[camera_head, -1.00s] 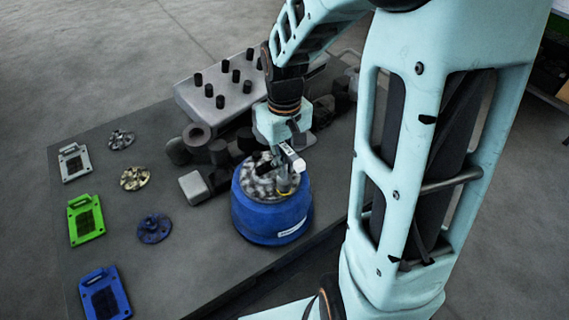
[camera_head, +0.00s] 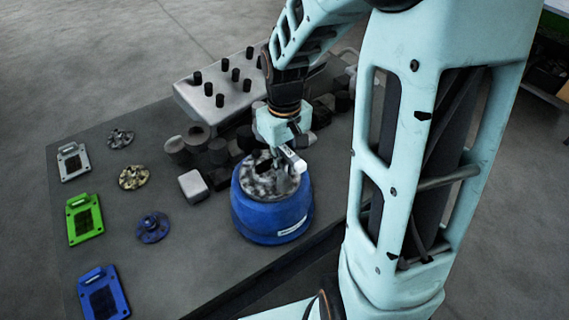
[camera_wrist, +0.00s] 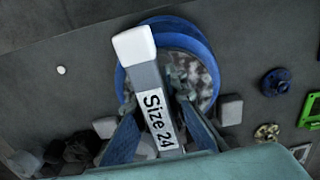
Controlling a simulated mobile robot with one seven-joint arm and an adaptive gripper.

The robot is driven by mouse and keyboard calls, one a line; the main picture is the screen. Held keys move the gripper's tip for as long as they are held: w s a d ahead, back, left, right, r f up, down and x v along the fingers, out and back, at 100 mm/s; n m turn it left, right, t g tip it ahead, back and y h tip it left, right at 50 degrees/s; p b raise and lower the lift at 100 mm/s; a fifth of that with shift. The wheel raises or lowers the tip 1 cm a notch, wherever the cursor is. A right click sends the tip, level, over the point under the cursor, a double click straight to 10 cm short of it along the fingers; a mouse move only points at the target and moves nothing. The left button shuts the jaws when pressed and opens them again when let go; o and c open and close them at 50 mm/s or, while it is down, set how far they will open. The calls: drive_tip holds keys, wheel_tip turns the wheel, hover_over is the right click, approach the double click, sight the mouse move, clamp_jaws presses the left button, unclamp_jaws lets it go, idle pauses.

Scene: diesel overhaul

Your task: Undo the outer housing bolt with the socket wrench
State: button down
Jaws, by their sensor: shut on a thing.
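My gripper (camera_head: 283,150) is shut on the socket wrench (camera_head: 292,159), a grey bar with a white end. In the wrist view the wrench (camera_wrist: 150,90) reads "Size 24" and lies between my blue-grey fingers (camera_wrist: 165,125). The wrench is over the top of the round blue housing (camera_head: 270,220), which has a mottled grey metal top. The housing also shows in the wrist view (camera_wrist: 209,62), behind the wrench. The outer housing bolt cannot be made out; my gripper and the wrench cover part of the top. Contact between wrench and bolt cannot be told.
The dark table (camera_head: 180,270) holds a grey engine block (camera_head: 215,98) with black studs, and grey and black parts behind the housing. Grey, green (camera_head: 84,218) and blue (camera_head: 103,294) plates and several round discs lie at left.

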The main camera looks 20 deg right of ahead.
drive_tip(key=n, duration=0.1)
drive_tip(key=n+p, duration=0.1)
drive_tip(key=n, duration=0.2)
drive_tip(key=shift+r+n+p, duration=0.25)
drive_tip(key=shift+n+p, duration=0.05)
drive_tip(key=shift+p, duration=0.1)
drive_tip(key=n+p, duration=0.1)
drive_tip(key=n, duration=0.2)
drive_tip(key=shift+n+p, duration=0.4)
drive_tip(key=n+p, duration=0.3)
drive_tip(key=n, duration=0.2)
drive_tip(key=shift+r, duration=0.15)
drive_tip(key=n+p, duration=0.2)
drive_tip(key=n, duration=0.1)
drive_tip(key=shift+f+n, duration=0.3)
drive_tip(key=shift+n, duration=0.5)
drive_tip(key=n, duration=0.6)
drive_tip(key=shift+n, duration=0.4)
drive_tip(key=n, duration=0.4)
drive_tip(key=shift+r, duration=0.1)
drive_tip(key=n, duration=0.4)
